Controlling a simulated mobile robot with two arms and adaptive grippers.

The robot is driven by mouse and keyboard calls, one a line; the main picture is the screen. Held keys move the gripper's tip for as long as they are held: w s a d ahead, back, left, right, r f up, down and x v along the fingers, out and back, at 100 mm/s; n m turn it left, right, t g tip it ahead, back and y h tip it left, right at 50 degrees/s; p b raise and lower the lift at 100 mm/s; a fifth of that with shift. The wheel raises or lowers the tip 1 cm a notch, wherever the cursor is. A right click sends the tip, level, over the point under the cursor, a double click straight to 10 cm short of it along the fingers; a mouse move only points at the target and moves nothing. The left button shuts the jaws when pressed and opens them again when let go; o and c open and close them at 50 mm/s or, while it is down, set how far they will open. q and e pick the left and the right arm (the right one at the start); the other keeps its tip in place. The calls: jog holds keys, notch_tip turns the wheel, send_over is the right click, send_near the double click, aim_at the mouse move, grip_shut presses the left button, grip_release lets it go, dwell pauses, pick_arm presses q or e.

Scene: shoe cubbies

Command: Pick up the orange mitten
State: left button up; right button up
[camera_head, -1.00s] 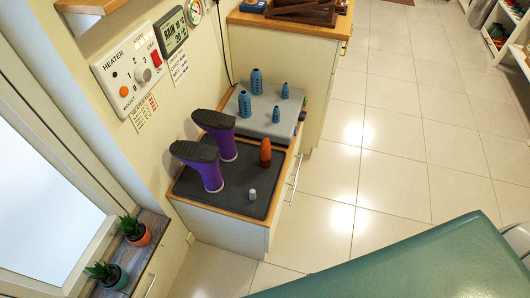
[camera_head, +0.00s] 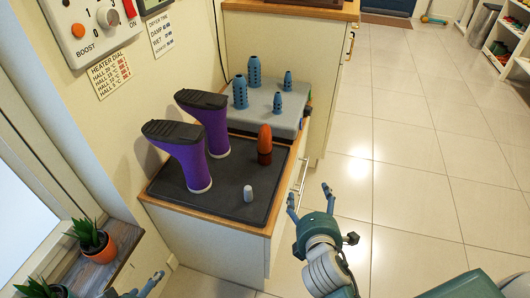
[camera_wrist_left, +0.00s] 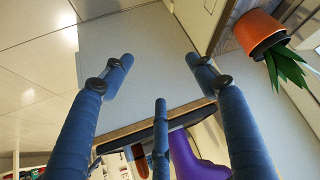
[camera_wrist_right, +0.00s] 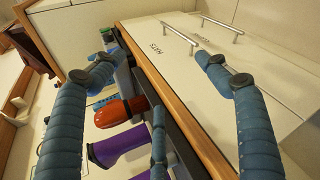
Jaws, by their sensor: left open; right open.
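The orange mitten (camera_head: 264,146) stands upright on the dark mat (camera_head: 225,199), right of the purple boots, orange on top and darker brown-red below. In the right wrist view the orange mitten (camera_wrist_right: 122,110) lies beyond the fingers, between them. My right gripper (camera_head: 312,202) is open and empty, in front and to the right of the cabinet, apart from the mitten. My left gripper (camera_head: 143,288) is only partly visible at the bottom edge; its wrist view shows its fingers open and empty before the cabinet's pale side.
Two purple boots (camera_head: 187,160) stand upside down left of the mitten. A small grey-white peg (camera_head: 248,193) stands near the front. Behind is a grey tray (camera_head: 265,117) with blue pegs. Potted plants (camera_head: 95,243) sit at lower left.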

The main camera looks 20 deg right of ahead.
jog(key=w+a+r+n+t+y, duration=0.1)
jog(key=w+a+r+n+t, duration=0.35)
jog(key=n, duration=0.45)
jog(key=n+t+y, duration=0.1)
jog(key=n+y, duration=0.1)
jog(key=n, duration=0.6)
send_near(263, 148)
jog(key=shift+w+d+f, duration=0.15)
jog(key=shift+d+f, duration=0.05)
jog(key=shift+d, duration=0.3)
jog(key=shift+y, duration=0.3)
jog(key=w, duration=0.4)
jog(key=shift+w+r, duration=0.1)
jog(key=shift+w, duration=0.8)
jog(key=w, duration=0.2)
jog(key=w+b, duration=0.1)
jog(key=w, duration=0.1)
jog(key=shift+d+f, duration=0.1)
jog(key=shift+f, duration=0.15)
jog(key=shift+w, duration=0.5)
pick_arm(q)
jog(key=w+d+r+t+h, duration=0.1)
jog(key=w+d+r+t, duration=0.2)
jog(key=w+r+t, duration=0.2)
notch_tip(263, 148, up, 5)
jog(key=w, duration=0.3)
jog(key=shift+f+h, duration=0.15)
jog(key=shift+h, duration=0.15)
pick_arm(e)
jog(key=c, duration=1.2)
